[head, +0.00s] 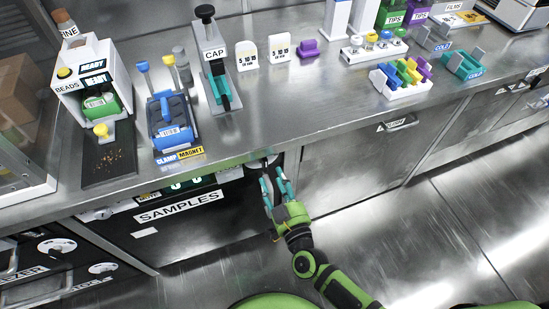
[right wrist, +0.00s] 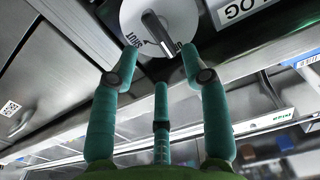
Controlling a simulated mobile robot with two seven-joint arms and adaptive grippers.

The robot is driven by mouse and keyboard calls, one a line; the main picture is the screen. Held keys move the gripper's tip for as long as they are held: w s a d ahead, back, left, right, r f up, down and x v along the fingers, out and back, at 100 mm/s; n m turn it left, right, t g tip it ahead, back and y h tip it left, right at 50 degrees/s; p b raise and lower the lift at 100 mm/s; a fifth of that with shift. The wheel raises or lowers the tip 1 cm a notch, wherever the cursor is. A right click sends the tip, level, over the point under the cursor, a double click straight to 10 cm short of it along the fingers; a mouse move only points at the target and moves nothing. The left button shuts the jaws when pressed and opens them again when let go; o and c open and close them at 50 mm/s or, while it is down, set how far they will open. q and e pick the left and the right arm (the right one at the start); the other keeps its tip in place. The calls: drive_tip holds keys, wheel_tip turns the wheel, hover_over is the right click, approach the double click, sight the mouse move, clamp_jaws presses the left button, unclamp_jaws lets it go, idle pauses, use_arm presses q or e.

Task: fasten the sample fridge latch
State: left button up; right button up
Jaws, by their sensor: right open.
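The sample fridge (head: 215,232) is the dark front under the bench, with a white SAMPLES label (head: 178,206). Its latch shows in the right wrist view as a round white plate (right wrist: 128,18) marked SHUT, with a dark bar-shaped knob (right wrist: 157,33) at its middle. The plate is cut off by the top edge of that view. My right gripper (head: 275,180) is open at the fridge's upper right corner, just under the bench edge. In the right wrist view its teal fingers (right wrist: 160,62) spread either side of the knob, apart from it. My left gripper is out of view.
The steel bench edge (head: 330,135) runs just above my right gripper. Two more round white dials (head: 57,245) sit on the freezer front at lower left. A steel cabinet front (head: 350,165) stands to the right. The floor (head: 430,235) there is clear.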

sight(264, 162)
drive_tip(key=shift+x, duration=2.75)
clamp_jaws()
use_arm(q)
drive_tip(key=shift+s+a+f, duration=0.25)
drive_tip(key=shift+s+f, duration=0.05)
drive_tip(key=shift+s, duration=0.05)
